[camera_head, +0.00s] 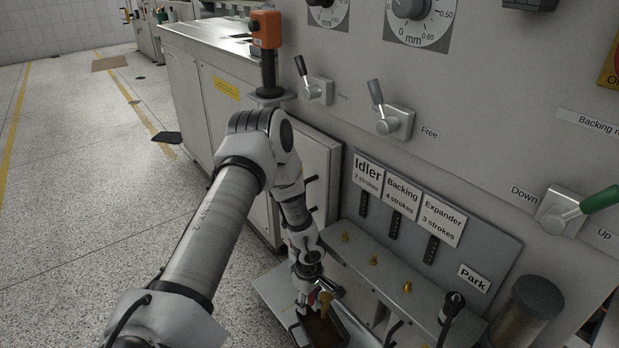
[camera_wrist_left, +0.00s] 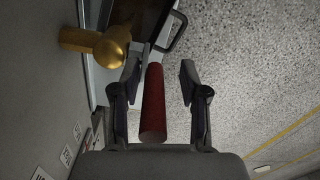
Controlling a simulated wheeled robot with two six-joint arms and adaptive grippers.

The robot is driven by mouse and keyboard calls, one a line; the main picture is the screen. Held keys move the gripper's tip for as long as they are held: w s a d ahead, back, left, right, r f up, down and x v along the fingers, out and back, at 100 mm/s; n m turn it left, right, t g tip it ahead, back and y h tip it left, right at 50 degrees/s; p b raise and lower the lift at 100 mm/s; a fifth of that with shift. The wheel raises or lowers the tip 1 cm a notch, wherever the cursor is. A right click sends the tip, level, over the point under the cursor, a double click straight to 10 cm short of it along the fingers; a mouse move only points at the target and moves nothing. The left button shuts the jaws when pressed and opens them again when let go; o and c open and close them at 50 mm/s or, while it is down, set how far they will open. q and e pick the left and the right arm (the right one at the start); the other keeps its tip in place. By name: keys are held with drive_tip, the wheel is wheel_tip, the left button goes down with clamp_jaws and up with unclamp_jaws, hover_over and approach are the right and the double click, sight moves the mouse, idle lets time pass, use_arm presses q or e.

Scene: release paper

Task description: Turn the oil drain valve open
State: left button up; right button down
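The oil drain valve is a brass fitting (camera_head: 325,302) low on the machine's front in the head view. It also shows as a brass body (camera_wrist_left: 95,44) at upper left in the left wrist view. Its red handle (camera_wrist_left: 153,108) lies between the fingers of my left gripper (camera_wrist_left: 162,75). The gripper is open, with a clear gap between the handle and the right finger; the left finger is close to the handle. In the head view my left gripper (camera_head: 308,298) is down at the valve, partly hiding the handle. My right gripper is not in view.
A dark tray (camera_head: 338,338) sits below the valve. A ledge with brass knobs (camera_head: 374,260) and a black lever (camera_head: 451,306) by the Park label is to the right. Control levers (camera_head: 392,122) project from the panel above. Open speckled floor (camera_head: 90,200) lies left.

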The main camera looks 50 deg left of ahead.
use_arm(q)
drive_tip(key=shift+w+r, duration=0.15)
drive_tip(key=shift+w, duration=0.05)
drive_tip(key=shift+r, duration=0.35)
wheel_tip(320, 180, up, 11)
drive_tip(key=shift+r, duration=0.1)
idle(0.4)
